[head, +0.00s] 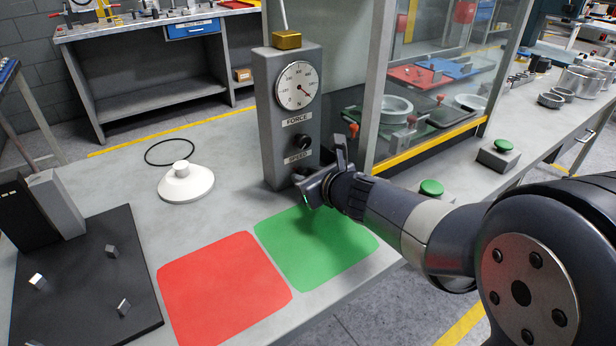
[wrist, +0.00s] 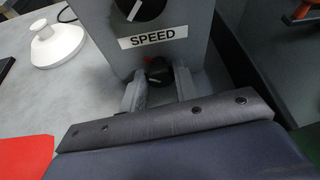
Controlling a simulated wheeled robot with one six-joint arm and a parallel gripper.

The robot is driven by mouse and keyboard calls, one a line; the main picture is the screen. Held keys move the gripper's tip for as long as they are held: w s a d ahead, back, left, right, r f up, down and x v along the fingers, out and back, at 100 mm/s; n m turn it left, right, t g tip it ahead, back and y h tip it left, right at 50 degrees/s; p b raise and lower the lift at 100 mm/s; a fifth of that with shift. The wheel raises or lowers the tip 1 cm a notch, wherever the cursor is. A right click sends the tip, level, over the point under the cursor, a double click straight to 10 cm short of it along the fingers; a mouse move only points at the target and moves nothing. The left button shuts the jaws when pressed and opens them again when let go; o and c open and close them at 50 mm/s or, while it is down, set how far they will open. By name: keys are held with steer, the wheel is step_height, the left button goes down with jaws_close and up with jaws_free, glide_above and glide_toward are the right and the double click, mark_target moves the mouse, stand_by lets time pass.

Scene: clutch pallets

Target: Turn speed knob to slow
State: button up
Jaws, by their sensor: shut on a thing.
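The grey tester column (head: 284,110) stands on the bench with a round dial and labels FORCE and SPEED. A black knob (head: 300,142) sits between the labels; in the wrist view its lower part (wrist: 140,8) shows at the top. The black knob below the SPEED label (wrist: 158,72) is partly hidden by the jaws in the wrist view.
A green mat (head: 316,255) and a red mat (head: 224,292) lie in front of the column. A white disc weight (head: 186,184) and a black ring (head: 170,152) lie to its left. A glass-fronted cabinet (head: 440,70) and green push buttons (head: 431,187) are to the right.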

steer(key=n+b, duration=0.1)
steer(key=b, duration=0.2)
steer(key=shift+a+f+t+h, duration=0.1)
steer(key=shift+f+t+h, duration=0.2)
steer(key=n+h+b, duration=0.1)
steer(key=b, duration=0.2)
steer(key=shift+s+a+n+t, duration=0.1)
steer(key=shift+n+t, duration=0.2)
steer(key=shift+n, duration=0.1)
steer(key=n+t+b, duration=0.1)
steer(key=n+b, duration=0.1)
steer(key=b, duration=0.1)
steer(key=shift+r+h+b, duration=0.1)
steer(key=shift+h+b, duration=0.25)
steer(key=shift+h, duration=0.05)
steer(key=o, duration=0.9)
steer(key=shift+o, duration=0.2)
steer(key=shift+s+r, duration=0.1)
